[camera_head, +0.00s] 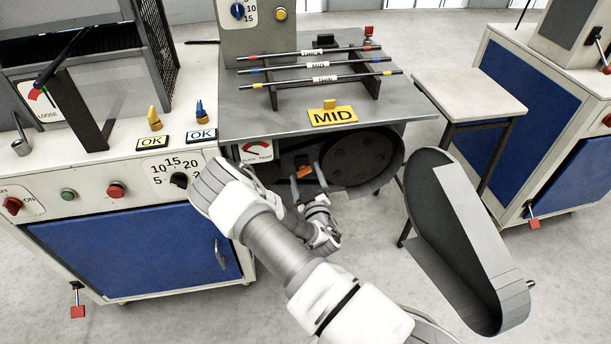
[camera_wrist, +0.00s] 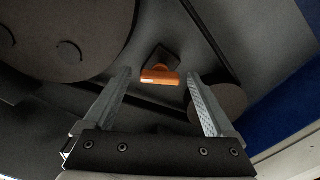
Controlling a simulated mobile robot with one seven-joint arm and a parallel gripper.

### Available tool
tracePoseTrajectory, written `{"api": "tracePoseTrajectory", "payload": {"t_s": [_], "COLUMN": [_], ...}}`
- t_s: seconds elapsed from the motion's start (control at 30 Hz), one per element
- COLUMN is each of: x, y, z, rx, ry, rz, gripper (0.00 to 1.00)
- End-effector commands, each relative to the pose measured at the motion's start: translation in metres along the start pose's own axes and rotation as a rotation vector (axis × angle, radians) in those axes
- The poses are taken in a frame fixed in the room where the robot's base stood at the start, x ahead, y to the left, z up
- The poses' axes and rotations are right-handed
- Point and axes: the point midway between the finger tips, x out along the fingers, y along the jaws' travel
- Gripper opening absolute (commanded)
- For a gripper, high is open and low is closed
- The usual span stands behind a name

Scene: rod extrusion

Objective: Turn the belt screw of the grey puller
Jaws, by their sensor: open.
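The belt screw has an orange handle (camera_head: 304,172) and sits under the grey puller's tabletop (camera_head: 235,112), left of a large dark pulley wheel (camera_head: 356,158). In the wrist view the orange handle (camera_wrist: 159,76) lies crosswise on a dark block, ahead of my gripper (camera_wrist: 160,78) and between the lines of its two fingers. My gripper is open and empty; I see no contact with the handle. In the head view my gripper (camera_head: 308,186) is just below the handle, partly hidden by my arm. A belt gauge (camera_head: 257,152) with a red mark stands left of the screw.
The removed belt cover (camera_head: 455,240) leans open at the right. A blue-doored cabinet (camera_head: 140,235) with knobs stands at the left. Three rods lie on a rack above a yellow MID sign (camera_head: 332,117). A smaller wheel (camera_wrist: 218,102) is near the right finger.

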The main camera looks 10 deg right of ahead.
Motion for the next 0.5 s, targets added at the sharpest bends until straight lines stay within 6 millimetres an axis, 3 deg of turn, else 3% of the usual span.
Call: {"api": "tracePoseTrajectory", "payload": {"t_s": [0.07, 0.5], "x": [0.0, 0.0002], "y": [0.0, 0.0], "z": [0.0001, 0.0], "rx": [0.0, 0.0], "ry": [0.0, 0.0], "rz": [0.0, 0.0], "gripper": [0.81, 0.04]}}
